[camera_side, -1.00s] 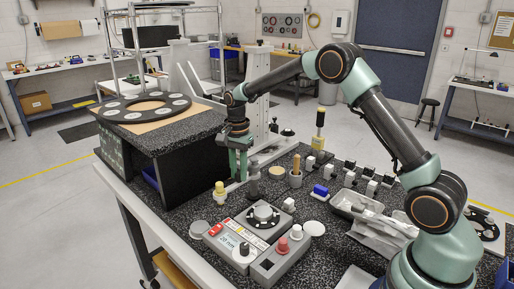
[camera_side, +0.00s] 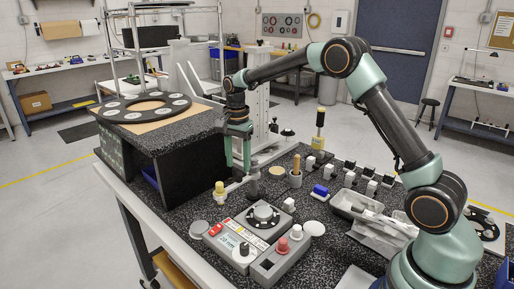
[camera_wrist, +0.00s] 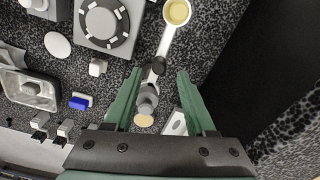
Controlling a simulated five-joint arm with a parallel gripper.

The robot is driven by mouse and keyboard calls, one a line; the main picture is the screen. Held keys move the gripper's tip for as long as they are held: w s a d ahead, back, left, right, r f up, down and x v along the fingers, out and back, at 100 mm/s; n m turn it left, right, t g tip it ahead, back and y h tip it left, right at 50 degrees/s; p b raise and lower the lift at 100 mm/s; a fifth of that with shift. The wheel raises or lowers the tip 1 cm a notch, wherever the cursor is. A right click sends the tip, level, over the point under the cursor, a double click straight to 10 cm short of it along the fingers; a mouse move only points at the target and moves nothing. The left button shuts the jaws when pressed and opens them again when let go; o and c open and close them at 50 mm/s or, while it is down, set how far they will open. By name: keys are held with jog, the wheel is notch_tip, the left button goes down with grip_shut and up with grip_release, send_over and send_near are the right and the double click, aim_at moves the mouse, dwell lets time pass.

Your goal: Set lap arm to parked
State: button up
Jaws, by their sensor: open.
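The lap arm is a pale bar with a yellow-capped knob (camera_side: 219,188) at its outer end, lying low over the speckled bench. In the wrist view its bar (camera_wrist: 166,42) runs from the yellow knob (camera_wrist: 178,11) to a dark joint beside a grey post (camera_wrist: 147,98). The grey post (camera_side: 254,180) also shows in the side view. My gripper (camera_side: 238,165) points down above and behind the bar, apart from the knob. In the wrist view my gripper (camera_wrist: 158,75) is open, with the post and joint seen between its green fingers. Parked marking is not readable.
A control box with a dial (camera_side: 263,215) stands in front, with a red knob (camera_side: 283,245) nearby. A dark raised block (camera_side: 180,135) carrying a ring plate (camera_side: 146,107) stands close on the left. A wooden-handled tool (camera_side: 296,165) stands to the right.

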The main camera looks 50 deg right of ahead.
aim_at(239, 173)
notch_tip(239, 173, up, 9)
dwell(0.3)
jog(key=shift+f, duration=0.1)
jog(key=s+a+r+n+t, duration=0.3)
jog(key=s+r+n, duration=0.45)
jog(key=s, duration=0.45)
jog(key=s+a+f+n+t, duration=0.1)
jog(key=s+f+n, duration=0.4)
jog(key=s, duration=0.5)
jog(key=n+t, duration=0.1)
jog(key=n, duration=0.1)
jog(key=shift+s+a+n+t, duration=0.15)
jog(key=shift+s+n+t, duration=0.15)
jog(key=shift+n, duration=0.05)
